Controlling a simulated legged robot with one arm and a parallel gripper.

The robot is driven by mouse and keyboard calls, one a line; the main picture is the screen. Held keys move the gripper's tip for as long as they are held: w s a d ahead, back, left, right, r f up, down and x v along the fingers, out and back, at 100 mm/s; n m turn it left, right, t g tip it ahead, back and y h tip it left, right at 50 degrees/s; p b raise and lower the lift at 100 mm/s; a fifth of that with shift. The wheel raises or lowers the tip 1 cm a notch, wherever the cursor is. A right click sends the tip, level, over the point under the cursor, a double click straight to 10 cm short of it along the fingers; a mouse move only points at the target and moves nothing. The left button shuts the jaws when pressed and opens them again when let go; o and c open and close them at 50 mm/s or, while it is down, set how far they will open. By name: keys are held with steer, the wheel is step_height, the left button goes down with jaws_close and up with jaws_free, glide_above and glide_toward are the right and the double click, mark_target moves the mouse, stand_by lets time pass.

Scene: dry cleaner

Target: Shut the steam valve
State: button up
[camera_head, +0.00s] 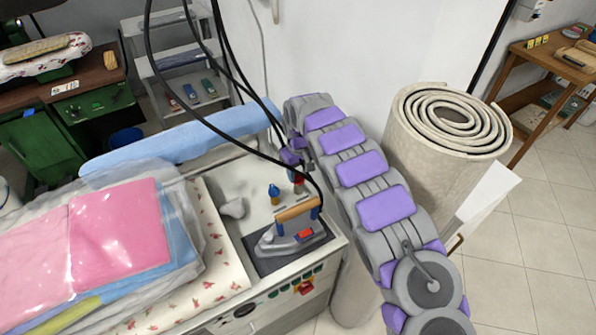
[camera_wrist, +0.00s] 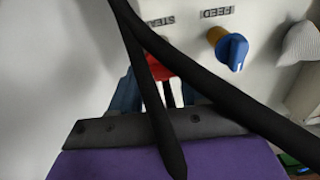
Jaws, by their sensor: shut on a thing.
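The steam valve is a red handle (camera_wrist: 158,67) under a label that is partly covered and reads like "STEAM" in the wrist view. It also shows as a small red piece (camera_head: 298,179) in the head view. My gripper (camera_wrist: 160,93) is at the red handle and shut on it; dark cables cross in front and hide part of the grip. In the head view my gripper (camera_head: 293,160) reaches down to the back right of the ironing unit. A blue handle on a yellow stem (camera_wrist: 230,50), labelled "FEED", stands to the right, apart from my gripper; it also shows in the head view (camera_head: 274,190).
An iron (camera_head: 290,238) with a wooden handle rests on a dark pad in front of the valves. Black cables (camera_head: 235,75) hang close to my arm. Pink folded laundry in plastic (camera_head: 110,230) lies left. A rolled carpet (camera_head: 440,150) stands right of my arm.

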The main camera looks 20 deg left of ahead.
steer(key=c, duration=0.3)
steer(key=shift+r+p, duration=0.15)
steer(key=shift+p, duration=0.2)
steer(key=shift+c, duration=0.2)
steer(key=n+p, duration=0.2)
steer(key=p, duration=0.1)
steer(key=shift+w+r+n, duration=0.1)
steer(key=shift+r+n, duration=0.1)
steer(key=shift+n, duration=0.2)
steer(key=n+p, duration=0.4)
steer(key=shift+f+n, duration=0.1)
steer(key=shift+n, duration=0.2)
steer(key=shift+n+p, duration=0.5)
steer(key=shift+n, duration=0.4)
steer(key=n+p, duration=0.1)
steer(key=n, duration=0.1)
steer(key=shift+n, duration=0.4)
steer(key=shift+n+p, duration=0.45)
steer(key=shift+n, duration=0.45)
steer(key=shift+f+n+p, duration=0.15)
steer(key=shift+n+p, duration=0.3)
steer(key=shift+n, duration=1.45)
